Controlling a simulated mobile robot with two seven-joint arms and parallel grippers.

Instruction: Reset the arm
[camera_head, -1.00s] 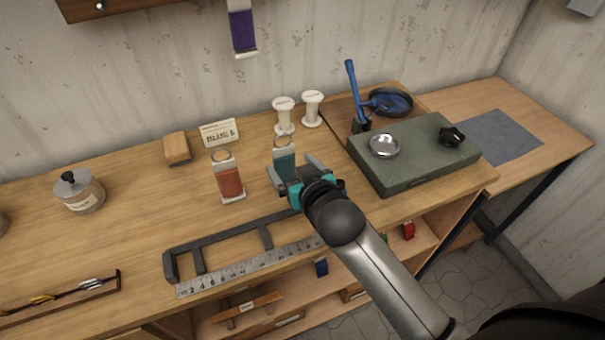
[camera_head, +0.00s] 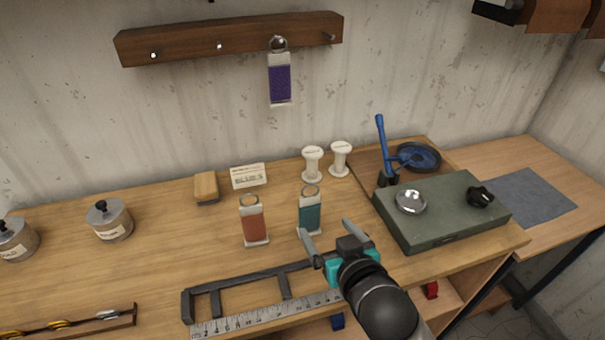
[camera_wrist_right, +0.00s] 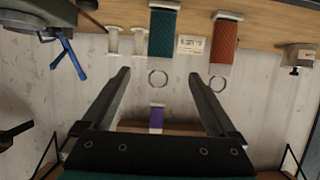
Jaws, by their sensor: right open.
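My right gripper (camera_head: 329,234) is open and empty above the front of the workbench, just right of and in front of a teal strap sample (camera_head: 310,212). In the right wrist view the two fingers (camera_wrist_right: 157,78) are spread apart with nothing between them. The teal sample also shows there (camera_wrist_right: 163,35), beyond the fingers. An orange-red strap sample (camera_head: 254,222) stands to the left of the teal one. A purple strap sample (camera_head: 280,82) hangs by its ring from the wall rail (camera_head: 190,43). My left gripper is not in view.
A green case (camera_head: 450,228) with a metal bowl (camera_head: 410,201) and black knob stands at right. A dark rack (camera_head: 235,282) and ruler (camera_head: 265,314) lie along the front edge. White spools (camera_head: 312,163), a card (camera_head: 248,176) and tins (camera_head: 109,220) stand farther back. The bench's left-middle is clear.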

